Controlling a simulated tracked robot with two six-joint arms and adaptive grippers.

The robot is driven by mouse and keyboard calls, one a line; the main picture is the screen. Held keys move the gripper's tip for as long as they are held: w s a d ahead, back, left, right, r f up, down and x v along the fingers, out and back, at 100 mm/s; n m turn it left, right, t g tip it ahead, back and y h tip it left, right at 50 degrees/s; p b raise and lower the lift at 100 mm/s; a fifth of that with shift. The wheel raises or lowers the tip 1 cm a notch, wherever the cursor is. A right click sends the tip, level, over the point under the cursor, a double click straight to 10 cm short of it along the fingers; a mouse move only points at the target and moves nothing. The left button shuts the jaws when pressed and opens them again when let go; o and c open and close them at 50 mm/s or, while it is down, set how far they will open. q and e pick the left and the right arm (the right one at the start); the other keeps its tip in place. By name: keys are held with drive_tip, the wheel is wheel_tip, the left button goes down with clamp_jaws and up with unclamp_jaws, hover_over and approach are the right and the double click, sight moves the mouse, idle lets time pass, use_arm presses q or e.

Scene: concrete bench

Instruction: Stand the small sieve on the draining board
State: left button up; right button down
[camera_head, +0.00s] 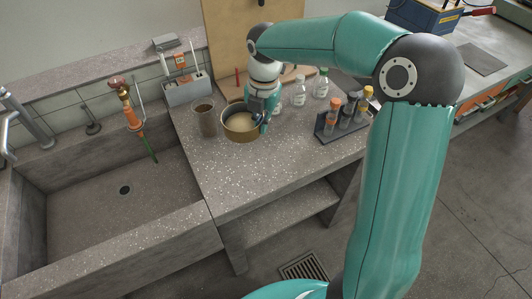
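The small sieve (238,134), a round brass-coloured pan with a pale inside, is upright on or just above the speckled concrete top (240,178) right of the sink. This top appears to be the draining board. My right gripper (263,120) points down at the sieve's right rim, with its fingers around or against that rim. Whether they are shut on it is too small to tell. The gripper hides part of the right rim. My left gripper is out of view.
A brown cup (205,119) stands close left of the sieve. Clear bottles (299,92) stand behind right, and a dark rack of small bottles (328,128) is farther right. The sink (110,205) lies left. The front of the top is clear.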

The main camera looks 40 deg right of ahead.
sight(261, 166)
wheel_tip(261, 166, down, 15)
drive_tip(key=shift+r, duration=0.15)
idle(0.4)
drive_tip(key=c, duration=1.3)
unclamp_jaws()
drive_tip(key=r, duration=1.2)
drive_tip(key=shift+s+d, duration=0.1)
drive_tip(key=shift+s, duration=0.2)
